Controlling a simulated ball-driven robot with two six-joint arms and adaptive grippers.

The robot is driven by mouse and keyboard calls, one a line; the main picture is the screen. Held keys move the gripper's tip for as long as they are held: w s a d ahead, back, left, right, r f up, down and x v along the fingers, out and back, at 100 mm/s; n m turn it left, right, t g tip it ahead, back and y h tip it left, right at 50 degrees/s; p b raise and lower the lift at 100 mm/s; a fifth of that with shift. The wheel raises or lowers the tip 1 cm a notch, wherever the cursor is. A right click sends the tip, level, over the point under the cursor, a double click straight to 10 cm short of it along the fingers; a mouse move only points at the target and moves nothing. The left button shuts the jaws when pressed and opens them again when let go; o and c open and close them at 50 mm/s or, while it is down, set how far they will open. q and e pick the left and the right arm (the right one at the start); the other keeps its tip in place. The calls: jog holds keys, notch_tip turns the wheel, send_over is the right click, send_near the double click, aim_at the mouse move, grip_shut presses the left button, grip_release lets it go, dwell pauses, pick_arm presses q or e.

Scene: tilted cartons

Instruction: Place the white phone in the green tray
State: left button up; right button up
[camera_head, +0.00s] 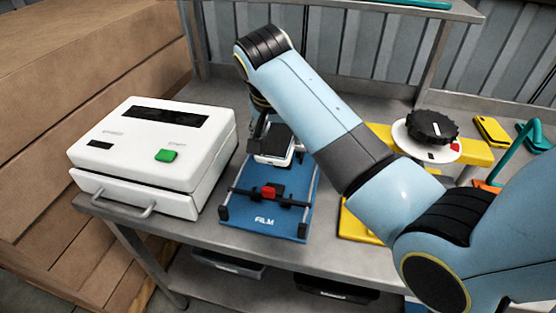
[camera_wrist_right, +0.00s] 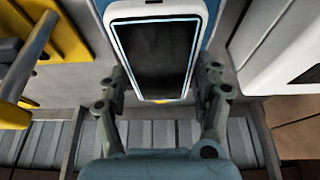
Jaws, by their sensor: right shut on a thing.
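The white phone (camera_head: 274,146), with a dark screen, shows over the far part of the blue FILM fixture (camera_head: 262,213). In the right wrist view the phone (camera_wrist_right: 153,50) lies between the fingers of my right gripper (camera_wrist_right: 160,80), which is shut on it. In the head view this gripper (camera_head: 268,138) is partly hidden by my arm. I cannot tell whether the phone touches the fixture. A green strip (camera_head: 425,3) at the top edge may be part of the green tray; most of it is cut off. My left gripper is out of view.
A white machine with a green button (camera_head: 166,155) stands left of the fixture. A yellow stand (camera_head: 475,150) with a black knob (camera_head: 432,125) is to the right, with yellow phone-like pieces (camera_head: 491,130) behind. A raised shelf (camera_head: 340,8) crosses the back. Dark bins sit below the bench.

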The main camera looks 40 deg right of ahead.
jog(key=shift+s+a+f, duration=0.15)
jog(key=shift+s+f, duration=0.1)
notch_tip(320, 180, down, 8)
jog(key=shift+w+f+p, duration=0.1)
jog(key=shift+f+p, duration=0.05)
jog(key=shift+p, duration=0.55)
jog(key=shift+f, duration=0.45)
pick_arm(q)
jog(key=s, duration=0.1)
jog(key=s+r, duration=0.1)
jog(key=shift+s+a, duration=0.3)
pick_arm(e)
jog(key=o, duration=1.3)
